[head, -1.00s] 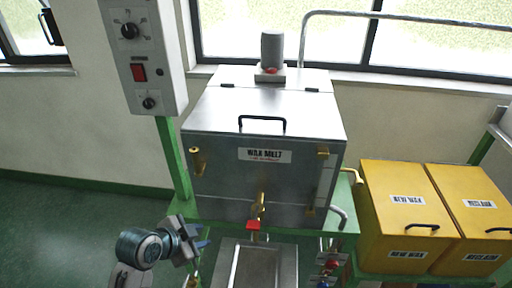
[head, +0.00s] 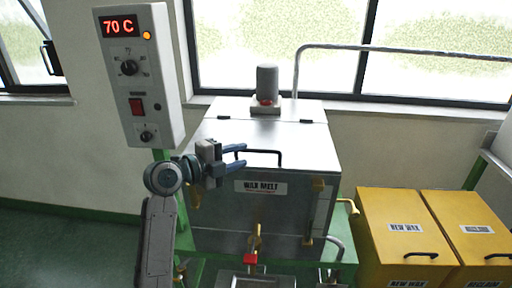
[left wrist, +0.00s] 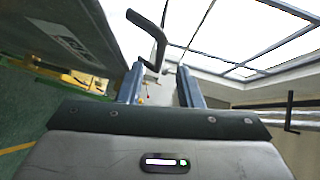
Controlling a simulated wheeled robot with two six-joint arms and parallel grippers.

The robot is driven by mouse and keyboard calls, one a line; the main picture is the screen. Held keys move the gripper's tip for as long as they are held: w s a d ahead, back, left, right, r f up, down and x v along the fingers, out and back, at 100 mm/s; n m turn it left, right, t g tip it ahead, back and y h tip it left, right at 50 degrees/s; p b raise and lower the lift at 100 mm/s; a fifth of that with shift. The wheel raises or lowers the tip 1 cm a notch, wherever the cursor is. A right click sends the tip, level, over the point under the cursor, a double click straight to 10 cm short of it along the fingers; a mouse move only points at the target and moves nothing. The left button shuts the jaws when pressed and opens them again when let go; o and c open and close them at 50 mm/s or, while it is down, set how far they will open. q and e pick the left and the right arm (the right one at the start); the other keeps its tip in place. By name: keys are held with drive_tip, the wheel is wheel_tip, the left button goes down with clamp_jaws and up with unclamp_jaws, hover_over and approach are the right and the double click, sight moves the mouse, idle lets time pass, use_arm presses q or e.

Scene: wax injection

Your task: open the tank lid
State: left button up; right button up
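The wax melt tank (head: 215,225) stands in the middle of the head view, a grey metal box with a "WAX MELT" label. Its lid (head: 300,140) is down, with a black bar handle (head: 268,165) at its front edge. My left gripper (head: 240,156) is at the left end of the handle, its blue fingers apart. In the left wrist view the fingers (left wrist: 158,84) are open, and the black handle (left wrist: 148,38) shows just past their tips, partly between them. I cannot tell whether they touch it. My right gripper is not in view.
A control box (head: 140,75) reading 70 C hangs left of the tank, close to my left arm. A grey cylinder (head: 267,84) stands on the tank's rear top. Yellow wax bins (head: 390,210) stand at the right. A brass valve with a red handle (head: 250,259) is on the front.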

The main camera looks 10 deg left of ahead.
sight(256, 151)
use_arm(q)
drive_tip(key=p+x, duration=0.1)
drive_tip(key=x, duration=0.5)
drive_tip(key=shift+w+d+p, duration=0.1)
drive_tip(key=shift+w+p, duration=0.05)
drive_tip(key=shift+p, duration=0.2)
drive_tip(key=shift+c, duration=0.2)
clamp_jaws()
